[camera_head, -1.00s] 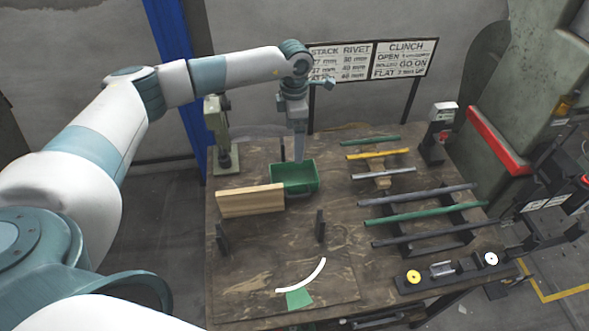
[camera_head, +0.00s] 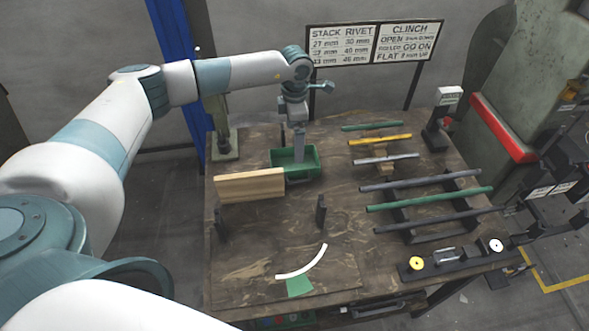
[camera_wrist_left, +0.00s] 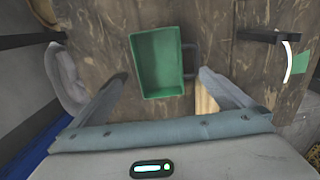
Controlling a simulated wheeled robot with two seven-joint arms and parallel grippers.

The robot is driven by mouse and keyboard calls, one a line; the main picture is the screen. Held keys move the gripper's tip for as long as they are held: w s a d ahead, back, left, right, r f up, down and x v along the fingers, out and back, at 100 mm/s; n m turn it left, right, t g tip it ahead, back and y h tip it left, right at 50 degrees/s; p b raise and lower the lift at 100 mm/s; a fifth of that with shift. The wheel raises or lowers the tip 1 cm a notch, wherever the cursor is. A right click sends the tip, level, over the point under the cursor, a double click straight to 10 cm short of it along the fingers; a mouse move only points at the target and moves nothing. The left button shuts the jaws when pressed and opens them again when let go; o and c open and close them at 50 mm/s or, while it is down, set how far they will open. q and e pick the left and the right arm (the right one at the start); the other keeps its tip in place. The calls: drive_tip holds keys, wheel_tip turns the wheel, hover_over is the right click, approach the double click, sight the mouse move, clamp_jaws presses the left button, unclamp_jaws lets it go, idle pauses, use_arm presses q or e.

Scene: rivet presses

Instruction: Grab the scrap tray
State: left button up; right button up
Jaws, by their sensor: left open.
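The scrap tray is a green open box (camera_head: 280,157) at the back middle of the wooden table, behind a light wooden board. It also shows in the left wrist view (camera_wrist_left: 141,66), where it looks empty, with a dark handle on its right side. My left gripper (camera_head: 299,158) points down over the tray in the head view and hides part of it. In the left wrist view its two fingers (camera_wrist_left: 160,84) are spread apart, with the tray between and beyond them. Contact with the tray cannot be made out. My right gripper is not in view.
The wooden board (camera_head: 248,187) stands just in front of the tray. Dark uprights (camera_head: 321,211) stand nearby. Several rods (camera_head: 430,200) lie on racks to the right. A small press (camera_head: 222,135) stands at back left. The table's front middle is mostly clear.

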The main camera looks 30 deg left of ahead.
use_arm(q)
drive_tip(key=b, duration=0.2)
hover_over(294, 167)
wheel_tip(294, 167, down, 5)
drive_tip(key=shift+d+f, duration=0.15)
drive_tip(key=shift+f, duration=0.05)
drive_tip(key=shift+f+b, duration=1.1)
drive_tip(key=shift+f, duration=1.5)
drive_tip(key=c, duration=1.5)
drive_tip(key=shift+r, duration=0.2)
drive_tip(key=shift+c, duration=0.2)
